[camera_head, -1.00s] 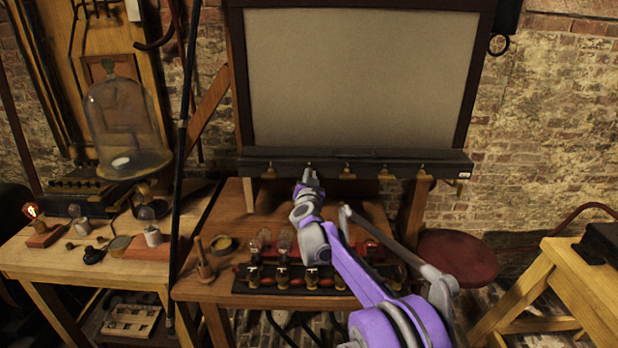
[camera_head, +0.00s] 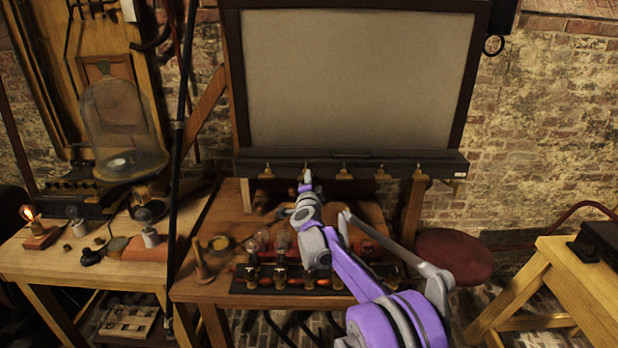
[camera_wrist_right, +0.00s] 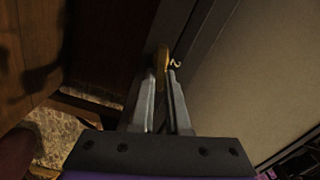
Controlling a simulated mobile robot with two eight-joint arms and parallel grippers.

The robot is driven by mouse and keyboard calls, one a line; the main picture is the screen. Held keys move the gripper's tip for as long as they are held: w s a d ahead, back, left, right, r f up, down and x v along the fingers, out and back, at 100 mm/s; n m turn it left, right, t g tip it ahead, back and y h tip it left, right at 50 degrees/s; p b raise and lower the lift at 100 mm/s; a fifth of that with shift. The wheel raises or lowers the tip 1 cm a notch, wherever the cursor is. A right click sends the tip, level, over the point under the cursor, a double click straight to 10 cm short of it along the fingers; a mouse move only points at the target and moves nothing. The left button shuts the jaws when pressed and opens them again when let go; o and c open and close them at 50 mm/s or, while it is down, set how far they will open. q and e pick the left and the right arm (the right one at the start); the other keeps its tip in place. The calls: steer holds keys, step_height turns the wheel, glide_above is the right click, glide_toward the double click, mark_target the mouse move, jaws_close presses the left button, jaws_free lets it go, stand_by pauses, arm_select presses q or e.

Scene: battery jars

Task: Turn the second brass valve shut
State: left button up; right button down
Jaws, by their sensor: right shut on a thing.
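Several small brass valves sit in a row along the black bar (camera_head: 225,165) under the large pale screen. The second brass valve from the left (camera_head: 307,169) is at the tip of my right gripper (camera_head: 306,184). In the right wrist view the brass valve (camera_wrist_right: 163,58) shows edge-on between the fingertips of my right gripper (camera_wrist_right: 166,76), beside a small brass mark like a 2 (camera_wrist_right: 175,64). The fingers are closed on the valve and hide part of it. My left gripper is in neither view.
The wooden table (camera_head: 200,287) below carries several glass bulbs and a dark strip with brass fittings, partly behind my right arm. A glass bell jar (camera_head: 120,125) stands at left. A red round stool (camera_head: 455,255) is right of the table.

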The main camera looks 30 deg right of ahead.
steer(key=shift+f+m+p, duration=0.2)
steer(key=shift+m+p, duration=0.15)
steer(key=shift+m, duration=1.55)
steer(key=c, duration=0.9)
jaws_free()
steer(key=shift+s, duration=0.1)
steer(key=b+v, duration=0.1)
steer(key=v, duration=0.9)
steer(key=shift+s+a+b, duration=0.2)
steer(key=shift+s+b, duration=0.1)
steer(key=shift+b, duration=0.1)
steer(key=shift+a, duration=0.1)
